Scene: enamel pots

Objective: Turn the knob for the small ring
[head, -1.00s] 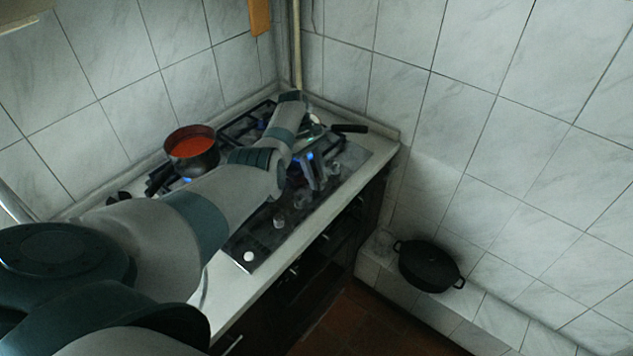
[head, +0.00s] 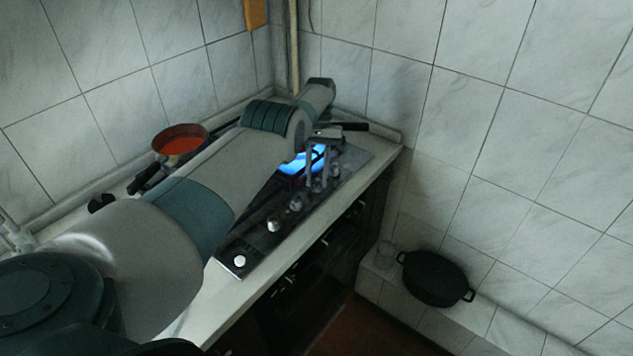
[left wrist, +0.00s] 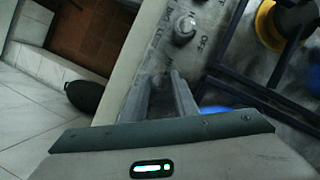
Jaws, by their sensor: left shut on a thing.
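The hob's front panel carries a row of knobs, among them a pale knob (head: 239,261) at the near end and a metal knob (head: 273,224) beside it. My left gripper (head: 317,183) points down at the far part of the row, its fingers shut on a knob that they mostly hide. In the left wrist view the two fingers (left wrist: 161,80) are close together over the panel. Another knob (left wrist: 185,27) with OFF lettering stands free beside them. A bright blue flame (head: 303,159) burns just behind the gripper. My right gripper is not in view.
A pot of red food (head: 181,145) stands at the back left of the hob, partly behind my arm. A dark pan handle (head: 348,127) juts out at the far right. A black lidded pot (head: 436,278) sits on the low tiled ledge.

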